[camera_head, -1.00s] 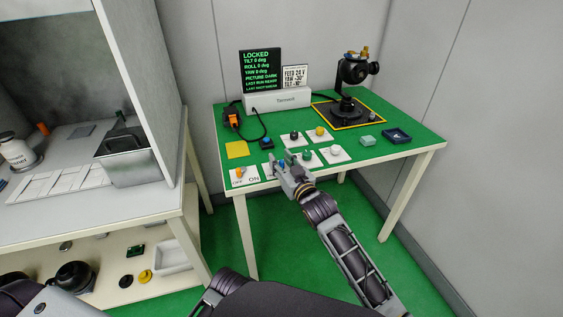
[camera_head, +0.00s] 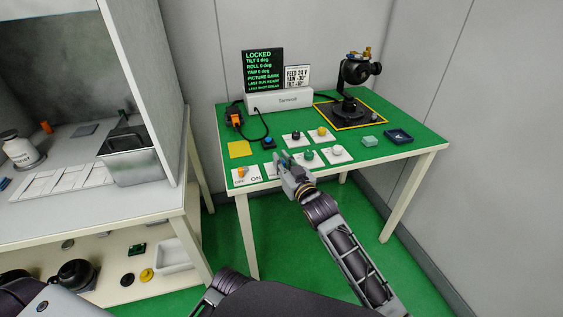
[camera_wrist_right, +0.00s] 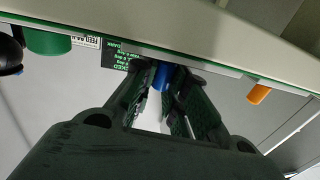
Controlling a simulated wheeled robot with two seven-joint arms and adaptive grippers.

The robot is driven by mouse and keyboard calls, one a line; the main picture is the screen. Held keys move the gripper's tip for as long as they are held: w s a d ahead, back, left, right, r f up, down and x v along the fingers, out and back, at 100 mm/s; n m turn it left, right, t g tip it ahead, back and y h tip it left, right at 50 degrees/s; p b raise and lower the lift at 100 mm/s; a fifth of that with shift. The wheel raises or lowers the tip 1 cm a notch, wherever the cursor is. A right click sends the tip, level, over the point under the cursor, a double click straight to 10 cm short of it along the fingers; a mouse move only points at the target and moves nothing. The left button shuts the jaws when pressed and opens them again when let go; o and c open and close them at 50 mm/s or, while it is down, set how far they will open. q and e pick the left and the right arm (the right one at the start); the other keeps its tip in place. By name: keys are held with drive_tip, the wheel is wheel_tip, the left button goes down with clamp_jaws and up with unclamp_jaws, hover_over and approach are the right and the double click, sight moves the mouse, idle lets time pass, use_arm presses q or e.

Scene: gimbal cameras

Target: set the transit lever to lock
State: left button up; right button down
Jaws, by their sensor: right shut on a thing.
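My right gripper (camera_head: 286,161) is over the front row of controls on the green table, and its fingers are shut on a small blue lever. The lever (camera_wrist_right: 163,75) shows between the fingertips in the right wrist view (camera_wrist_right: 165,98). The gripper hides most of this lever's card in the head view, so I cannot read its marking. The dark screen (camera_head: 262,72) reads LOCKED in green, with tilt, roll and yaw at 0 deg. The gimbal camera (camera_head: 355,72) stands upright on its black base at the back right. My left gripper is out of view.
An orange switch (camera_head: 241,172) on an OFF/ON card is left of the gripper. Green (camera_head: 309,155), white (camera_head: 337,150), black (camera_head: 295,135) and yellow (camera_head: 321,132) knobs are close by. A dark blue tray (camera_head: 398,136) is at the right.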

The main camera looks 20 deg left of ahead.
drive_tip(key=shift+w+d, duration=0.35)
idle(0.4)
drive_tip(key=c, duration=1.4)
unclamp_jaws()
drive_tip(key=shift+d, duration=0.1)
drive_tip(key=shift+s+a, duration=0.1)
drive_tip(key=shift+a, duration=0.1)
drive_tip(key=shift+s+d, duration=0.25)
drive_tip(key=shift+s, duration=0.05)
drive_tip(key=shift+v, duration=5.65)
